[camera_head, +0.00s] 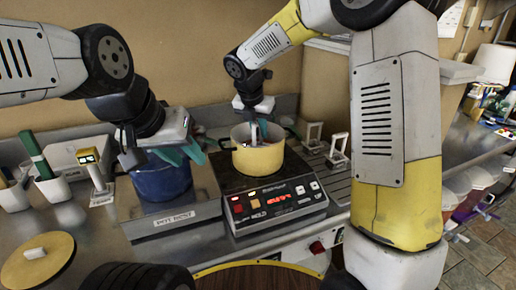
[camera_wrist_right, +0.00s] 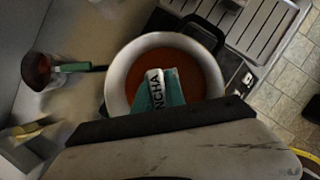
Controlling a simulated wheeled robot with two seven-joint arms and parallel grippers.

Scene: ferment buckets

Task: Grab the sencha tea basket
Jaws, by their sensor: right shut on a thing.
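The yellow pot (camera_head: 258,158) stands on the black cooker at the centre. The right wrist view shows its pale rim (camera_wrist_right: 117,72) and orange-brown liquid inside. My right gripper (camera_head: 257,132) points down into this pot. It is shut on the white handle of the sencha tea basket (camera_wrist_right: 155,88), whose label reads "NCHA" where it shows. The rest of the basket is hidden by the fingers and the liquid. My left gripper (camera_head: 167,156) hangs over the blue pot (camera_head: 163,182) at the left, its teal fingers apart. What lies between them is unclear.
The cooker (camera_head: 275,202) has lit red digits and buttons. White stands (camera_head: 337,150) are right of it. At left are white cups with utensils (camera_head: 52,187), a small yellow-topped device (camera_head: 95,175) and a round tan lid (camera_head: 38,260). Coloured buckets stand at far right.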

